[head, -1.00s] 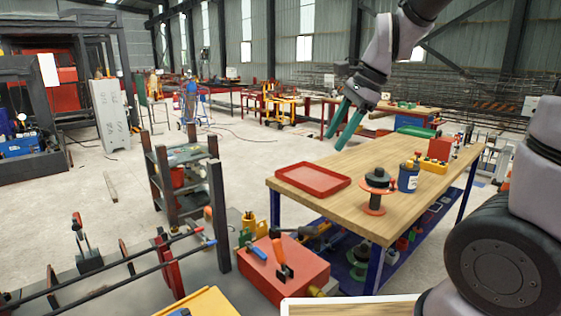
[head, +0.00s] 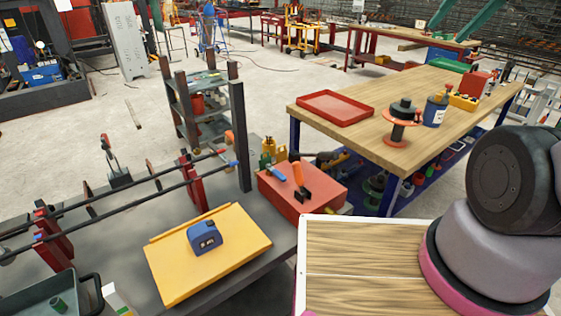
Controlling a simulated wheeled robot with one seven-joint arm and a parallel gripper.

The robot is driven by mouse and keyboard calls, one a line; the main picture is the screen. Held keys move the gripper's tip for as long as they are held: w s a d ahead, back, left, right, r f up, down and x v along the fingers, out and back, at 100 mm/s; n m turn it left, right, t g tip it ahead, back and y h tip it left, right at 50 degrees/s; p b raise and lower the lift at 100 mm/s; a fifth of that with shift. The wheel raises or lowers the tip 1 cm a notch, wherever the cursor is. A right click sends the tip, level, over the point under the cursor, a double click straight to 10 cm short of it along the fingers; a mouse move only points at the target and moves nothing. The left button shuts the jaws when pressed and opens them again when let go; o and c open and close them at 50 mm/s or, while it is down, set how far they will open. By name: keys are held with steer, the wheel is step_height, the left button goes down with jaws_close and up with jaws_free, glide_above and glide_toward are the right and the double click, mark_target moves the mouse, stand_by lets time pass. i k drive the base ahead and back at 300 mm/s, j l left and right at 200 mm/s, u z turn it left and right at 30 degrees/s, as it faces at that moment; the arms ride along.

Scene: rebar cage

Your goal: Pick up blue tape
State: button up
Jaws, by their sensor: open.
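A blue tape measure (head: 205,237) with a dark label on its front sits on a yellow board (head: 165,268) at the lower left of the head view. The board lies on a dark grey bench top.
A red toolbox (head: 318,194) with a hammer on top stands right of the board. Clamps on bars (head: 120,203) run behind it. A grey bin (head: 38,300) is at front left. A wooden table (head: 370,142) carries a red tray (head: 335,108), a spool and a blue can.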

mark_target(203, 236)
steer(key=u, duration=1.65)
